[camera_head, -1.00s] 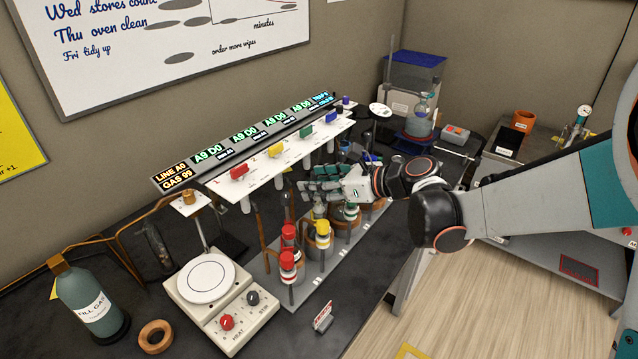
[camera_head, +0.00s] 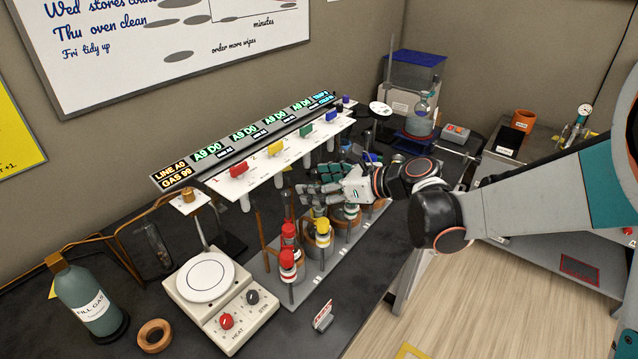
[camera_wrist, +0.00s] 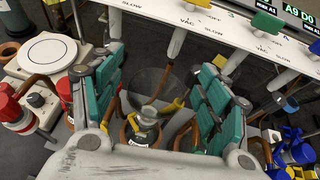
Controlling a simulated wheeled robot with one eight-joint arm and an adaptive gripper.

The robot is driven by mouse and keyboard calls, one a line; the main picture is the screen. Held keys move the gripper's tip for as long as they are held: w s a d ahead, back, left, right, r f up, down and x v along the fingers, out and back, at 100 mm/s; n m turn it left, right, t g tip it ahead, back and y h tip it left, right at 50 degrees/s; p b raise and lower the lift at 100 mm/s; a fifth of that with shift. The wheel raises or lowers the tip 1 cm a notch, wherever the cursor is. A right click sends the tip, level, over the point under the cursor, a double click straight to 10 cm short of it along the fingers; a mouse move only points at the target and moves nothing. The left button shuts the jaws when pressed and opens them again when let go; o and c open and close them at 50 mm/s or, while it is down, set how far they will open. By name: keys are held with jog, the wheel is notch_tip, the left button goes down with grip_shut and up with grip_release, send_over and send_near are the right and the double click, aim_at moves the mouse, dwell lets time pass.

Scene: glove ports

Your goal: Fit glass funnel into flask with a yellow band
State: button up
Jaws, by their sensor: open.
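My gripper (camera_head: 322,184) is open above the row of flasks. In the wrist view its two teal-padded fingers (camera_wrist: 150,100) stand wide apart, left and right. A clear glass funnel (camera_wrist: 150,82) shows faintly between them, wide mouth up, with no finger visibly touching it. Its lower end is at a glass neck (camera_wrist: 147,114) with yellow parts beside it. I cannot tell how deep the stem sits. In the head view the flask with a yellow band (camera_head: 322,230) stands just below my gripper; the funnel is too faint to make out there.
A white valve panel (camera_head: 270,160) runs close behind. A hotplate (camera_head: 207,277) stands at left. The bench front is mostly clear.

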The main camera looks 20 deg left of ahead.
jog(key=p+v, duration=0.2)
jog(key=v, duration=1)
jog(key=shift+r+p, duration=0.35)
jog(key=shift+r, duration=0.15)
